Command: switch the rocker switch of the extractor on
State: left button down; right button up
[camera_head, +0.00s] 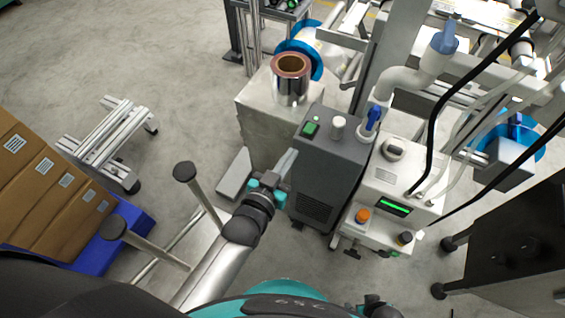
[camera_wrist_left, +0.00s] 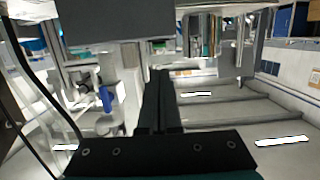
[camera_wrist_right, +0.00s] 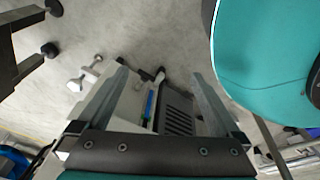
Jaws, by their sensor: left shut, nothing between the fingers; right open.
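The extractor (camera_head: 325,163) is a dark grey cabinet with a vented front, in the middle of the head view. A green rocker switch (camera_head: 311,129) sits on its top, near the left back corner. Which way the rocker is tipped is too small to tell. My left gripper (camera_head: 287,163) is shut and empty at the extractor's left side, in front of the switch and apart from it. Its closed fingers (camera_wrist_left: 160,76) show in the left wrist view; the switch cannot be made out there. My right gripper (camera_wrist_right: 160,85) is open and empty, with the extractor's vent (camera_wrist_right: 178,118) beyond its fingers.
A white knob (camera_head: 338,125) and a hose with a blue handle (camera_head: 374,115) stand on the extractor's top. A pale cabinet with a green display (camera_head: 394,207) adjoins it on the right. A film reel (camera_head: 291,82) stands on a block behind. Cartons (camera_head: 45,180) lie at left.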

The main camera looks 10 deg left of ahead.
pick_arm(q)
jog(key=shift+p+v, duration=0.45)
jog(key=shift+v, duration=1.25)
pick_arm(e)
jog(key=shift+s+d+f, duration=0.15)
jog(key=shift+s+d, duration=0.7)
jog(key=shift+s, duration=0.2)
